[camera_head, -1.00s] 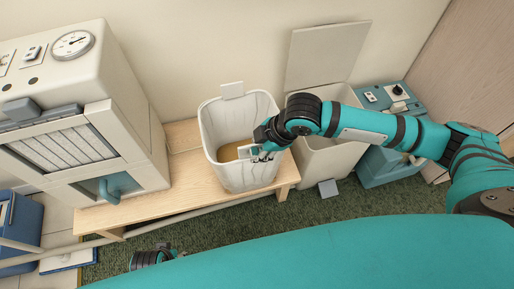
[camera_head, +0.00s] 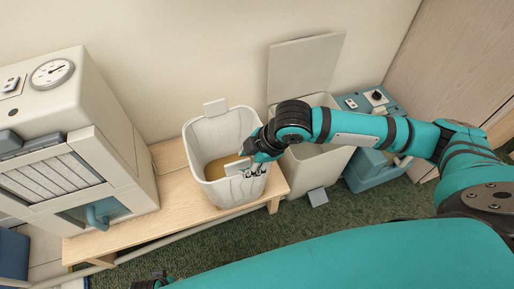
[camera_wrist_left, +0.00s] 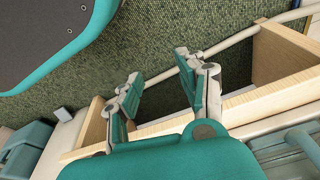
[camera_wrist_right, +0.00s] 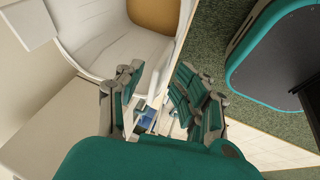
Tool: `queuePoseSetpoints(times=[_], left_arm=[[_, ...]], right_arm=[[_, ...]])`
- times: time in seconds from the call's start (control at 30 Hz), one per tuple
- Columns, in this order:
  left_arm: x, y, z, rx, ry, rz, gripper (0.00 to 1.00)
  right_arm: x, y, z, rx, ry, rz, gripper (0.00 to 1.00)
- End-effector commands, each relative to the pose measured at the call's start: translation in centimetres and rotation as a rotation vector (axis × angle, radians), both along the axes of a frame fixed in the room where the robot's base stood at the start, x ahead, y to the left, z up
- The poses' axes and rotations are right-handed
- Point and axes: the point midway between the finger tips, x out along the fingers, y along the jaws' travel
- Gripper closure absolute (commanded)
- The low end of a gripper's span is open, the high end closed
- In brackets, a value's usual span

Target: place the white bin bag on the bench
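The white bin bag (camera_head: 210,133) is a pleated, open-topped white sack with brownish contents, standing upright on the light wooden bench (camera_head: 165,207). Two pale tabs rise from its rim. My right gripper (camera_head: 256,164) is at its right front rim beside the near tab (camera_head: 237,167). In the right wrist view my right gripper (camera_wrist_right: 157,92) has its fingers apart, with a gap visible between them, close to the bag's wall (camera_wrist_right: 125,45). My left gripper (camera_wrist_left: 160,80) is open and empty near the bench edge (camera_wrist_left: 280,95); only a bit of it shows in the head view.
A cream machine with a dial (camera_head: 75,130) stands on the bench's left part. A white bin with a raised lid (camera_head: 308,62) and a teal box (camera_head: 372,172) stand to the right. Green carpet (camera_head: 330,215) lies in front. The wall is close behind.

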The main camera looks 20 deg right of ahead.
Motion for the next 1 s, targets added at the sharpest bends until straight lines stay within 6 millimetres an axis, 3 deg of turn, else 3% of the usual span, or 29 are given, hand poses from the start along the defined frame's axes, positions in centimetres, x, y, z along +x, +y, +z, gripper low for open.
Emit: queuePoseSetpoints(times=[0.03,0.2,0.4,0.87,1.0], left_arm=[[-0.4,0.0,-0.5,0.001,0.007,-0.001,0.60],[-2.0,0.3,-3.1,0.002,0.024,-0.004,0.60],[-3.7,0.5,-5.2,0.003,0.036,-0.008,0.60],[-4.3,0.6,-6.1,0.004,0.038,-0.009,0.60],[-4.3,0.6,-6.1,0.004,0.038,-0.009,0.60]], right_arm=[[-0.3,-0.4,1.4,0.000,-0.003,0.000,0.63],[-1.3,-1.8,4.7,-0.001,-0.003,0.000,0.63],[-2.2,-2.8,7.4,-0.001,-0.002,-0.001,0.63],[-2.5,-3.1,8.3,0.001,0.000,0.000,0.63],[-2.9,-1.9,7.8,0.025,-0.001,-0.005,0.63]])
